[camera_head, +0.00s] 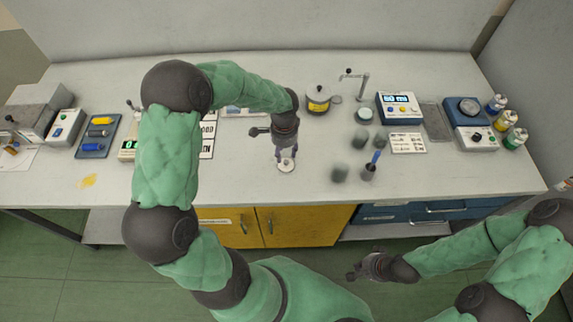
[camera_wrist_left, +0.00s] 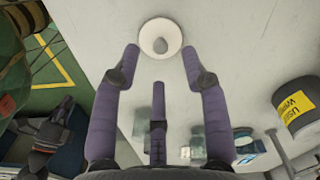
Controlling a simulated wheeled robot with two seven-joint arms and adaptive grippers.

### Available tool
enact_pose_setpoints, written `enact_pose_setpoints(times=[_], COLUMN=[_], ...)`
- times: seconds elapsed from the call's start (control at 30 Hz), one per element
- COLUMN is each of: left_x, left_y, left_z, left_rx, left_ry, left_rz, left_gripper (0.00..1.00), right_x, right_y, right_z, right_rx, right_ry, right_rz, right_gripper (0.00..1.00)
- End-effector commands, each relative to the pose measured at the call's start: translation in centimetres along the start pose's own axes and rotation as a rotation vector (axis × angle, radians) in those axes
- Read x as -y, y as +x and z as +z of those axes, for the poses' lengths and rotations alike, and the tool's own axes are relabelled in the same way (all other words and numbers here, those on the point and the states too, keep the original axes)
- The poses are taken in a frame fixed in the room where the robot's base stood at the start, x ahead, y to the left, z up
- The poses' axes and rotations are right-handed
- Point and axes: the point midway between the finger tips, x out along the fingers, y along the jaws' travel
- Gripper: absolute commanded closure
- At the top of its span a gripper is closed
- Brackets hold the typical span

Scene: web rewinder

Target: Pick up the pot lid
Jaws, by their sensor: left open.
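A small round white lid with a grey knob (camera_head: 286,165) lies on the table near its front edge; it matches the pot lid. In the left wrist view the lid (camera_wrist_left: 147,31) lies just beyond the fingertips. My left gripper (camera_head: 285,154) is above the lid, pointing down, with its fingers apart and nothing between them. The spread purple fingers also show in the left wrist view (camera_wrist_left: 160,60). My right gripper (camera_head: 359,270) is low in front of the table, away from the lid; its fingers are too small to read.
A pot with a yellow label (camera_head: 318,101) stands behind my left gripper. Blurred grey cylinders (camera_head: 340,172) and a dark cup with a blue item (camera_head: 369,173) stand to the right. A blue-and-white display device (camera_head: 399,109) is further right. The table's front edge is close to the lid.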

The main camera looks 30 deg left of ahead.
Motion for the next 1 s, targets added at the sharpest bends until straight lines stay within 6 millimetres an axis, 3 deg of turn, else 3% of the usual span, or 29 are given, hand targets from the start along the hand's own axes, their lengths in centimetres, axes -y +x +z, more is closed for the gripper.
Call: enact_pose_setpoints(times=[0.17,0.43,0.7,0.87,1.0], left_x=[-0.1,-0.1,-0.1,-0.1,-0.1], left_y=[1.3,4.9,5.1,5.1,5.1], left_z=[-0.2,-0.6,-0.6,-0.6,-0.6], left_rx=[0.0,0.0,-0.002,-0.002,-0.002], left_ry=[0.0,0.0,0.0,0.0,0.0], left_rz=[0.0,0.0,-0.001,-0.001,-0.001], left_gripper=[0.55,0.55,0.55,0.93,0.96], right_x=[-0.2,-0.6,-0.6,-0.6,-0.6], right_y=[0.5,1.7,1.6,1.6,1.6], right_z=[0.0,-0.1,-0.1,-0.1,-0.1], right_rx=[0.0,0.0,0.0,0.0,0.0], right_ry=[0.0,0.0,0.0,0.0,0.0], right_rz=[0.0,0.0,0.0,0.0,0.0], right_gripper=[1.0,1.0,1.0,1.0,1.0])
